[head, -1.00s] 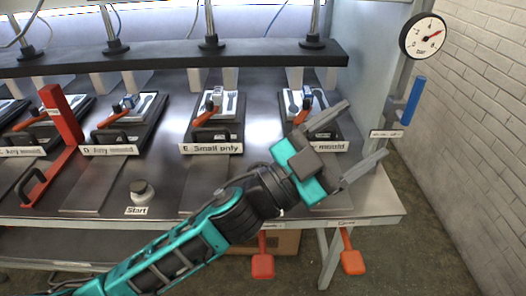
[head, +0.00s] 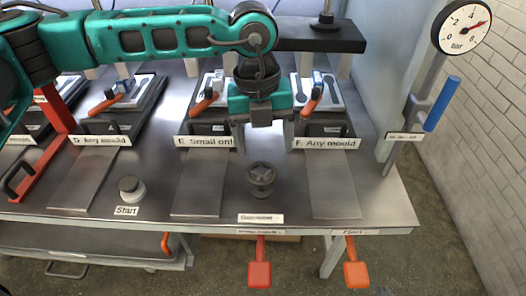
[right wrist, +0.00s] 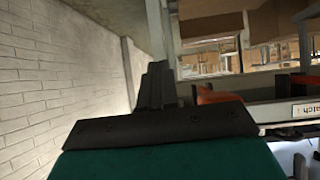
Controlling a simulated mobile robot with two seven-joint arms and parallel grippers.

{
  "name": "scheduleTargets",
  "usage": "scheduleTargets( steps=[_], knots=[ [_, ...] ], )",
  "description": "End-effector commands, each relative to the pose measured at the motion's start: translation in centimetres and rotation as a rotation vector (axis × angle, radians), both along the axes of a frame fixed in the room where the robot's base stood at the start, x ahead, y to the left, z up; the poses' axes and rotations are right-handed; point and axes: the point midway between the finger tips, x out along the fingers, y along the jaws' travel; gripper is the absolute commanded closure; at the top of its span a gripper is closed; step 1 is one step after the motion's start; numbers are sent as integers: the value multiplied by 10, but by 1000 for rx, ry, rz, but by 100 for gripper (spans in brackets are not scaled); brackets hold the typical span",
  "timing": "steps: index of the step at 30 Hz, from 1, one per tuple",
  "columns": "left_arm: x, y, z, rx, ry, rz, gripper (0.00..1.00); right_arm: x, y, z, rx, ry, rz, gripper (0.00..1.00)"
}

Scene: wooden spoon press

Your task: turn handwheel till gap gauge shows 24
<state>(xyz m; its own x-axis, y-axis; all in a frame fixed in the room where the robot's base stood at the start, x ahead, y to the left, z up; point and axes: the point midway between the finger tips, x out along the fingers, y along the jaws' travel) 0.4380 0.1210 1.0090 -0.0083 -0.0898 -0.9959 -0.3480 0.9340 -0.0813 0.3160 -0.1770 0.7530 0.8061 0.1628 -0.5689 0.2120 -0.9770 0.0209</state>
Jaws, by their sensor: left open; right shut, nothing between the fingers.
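A small dark handwheel (head: 261,178) with a cross-shaped top stands on the steel bench, behind a white label (head: 261,218) too blurred to read surely. My left gripper (head: 264,140) points down behind the handwheel in the picture, fingers apart and empty. I cannot tell its exact height, but no contact shows. A round dial (head: 462,26) marked bar, at the top right, has its red needle near 6. I cannot make out a gap gauge in these views. My right gripper (right wrist: 157,68) shows in the right wrist view, fingers together and empty, facing a pale brick wall.
Mould stations stand behind the bench front, with E (head: 205,142) and F (head: 325,144) flanking the left gripper. A start button (head: 131,189) is left of the handwheel. A blue-handled lever (head: 442,103) stands right. Red (head: 260,274) and orange (head: 356,274) pedals hang below.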

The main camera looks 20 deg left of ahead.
Motion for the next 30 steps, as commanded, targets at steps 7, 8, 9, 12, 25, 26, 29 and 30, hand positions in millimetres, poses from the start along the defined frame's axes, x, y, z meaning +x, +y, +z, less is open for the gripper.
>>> scheduleTargets(
  steps=[7,8,9,12,25,26,29,30],
  knots=[
    [7,14,-12,60,-19,33,22,0,0,1,0,0,0,100],
    [6,14,-17,59,-18,32,22,0,0,1,0,0,0,100],
    [6,14,-24,58,-17,32,22,0,0,2,0,0,0,100],
    [7,13,-40,56,-18,32,22,0,0,2,0,0,0,100],
    [7,11,-71,53,-21,31,22,0,0,3,0,0,0,100],
    [7,11,-71,53,-21,31,22,0,0,3,0,0,0,100],
    [7,11,-70,52,-20,30,22,0,0,3,0,0,0,100],
    [7,11,-70,52,-20,30,26,0,0,3,0,0,0,100]
  ],
)
